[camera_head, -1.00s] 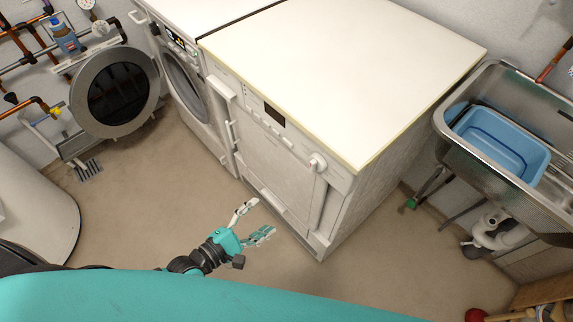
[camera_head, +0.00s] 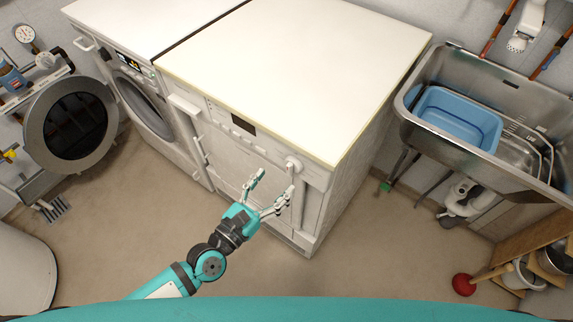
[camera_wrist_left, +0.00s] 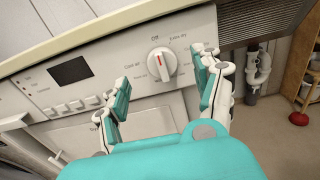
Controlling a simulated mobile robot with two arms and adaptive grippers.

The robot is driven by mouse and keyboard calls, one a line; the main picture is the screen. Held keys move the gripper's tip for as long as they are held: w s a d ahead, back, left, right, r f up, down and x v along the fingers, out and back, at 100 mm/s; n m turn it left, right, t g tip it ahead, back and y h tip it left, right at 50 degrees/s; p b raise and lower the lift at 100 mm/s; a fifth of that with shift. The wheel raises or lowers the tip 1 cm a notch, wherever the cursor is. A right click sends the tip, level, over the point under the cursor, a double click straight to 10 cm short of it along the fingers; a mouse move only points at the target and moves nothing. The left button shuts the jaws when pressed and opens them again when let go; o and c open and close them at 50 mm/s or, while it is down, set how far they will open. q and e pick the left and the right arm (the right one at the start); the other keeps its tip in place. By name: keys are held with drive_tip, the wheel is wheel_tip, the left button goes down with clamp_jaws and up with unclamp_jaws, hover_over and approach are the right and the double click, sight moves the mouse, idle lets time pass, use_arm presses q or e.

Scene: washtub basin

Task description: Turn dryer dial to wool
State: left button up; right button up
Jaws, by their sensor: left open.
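The dryer (camera_head: 250,168) is the white machine with a dark display (camera_head: 243,125), under the white worktop. Its dial (camera_head: 294,164) is a round white knob at the right end of the front panel. In the left wrist view the dial (camera_wrist_left: 162,62) has a red mark and stands between and beyond the two fingers. "Off", "Extra dry" and "Cool air" can be read around it; other labels are too small or hidden. My left gripper (camera_head: 276,190) is open and empty, in front of the panel, just below and left of the dial. My right gripper is not in view.
A steel sink (camera_head: 470,165) with a blue basin (camera_head: 458,118) is at the right. A red plunger (camera_head: 463,285) stands at the lower right. The floor before the dryer is clear.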

sight(288, 169)
use_arm(q)
drive_tip(key=x, duration=0.4)
drive_tip(key=shift+w+d+p, duration=0.15)
drive_tip(key=shift+w+p, duration=0.1)
drive_tip(key=shift+p, duration=0.05)
drive_tip(key=shift+w+d, duration=0.4)
drive_tip(key=shift+w, duration=0.1)
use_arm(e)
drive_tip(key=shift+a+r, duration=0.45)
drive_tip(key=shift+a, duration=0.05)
use_arm(q)
drive_tip(key=c, duration=1.1)
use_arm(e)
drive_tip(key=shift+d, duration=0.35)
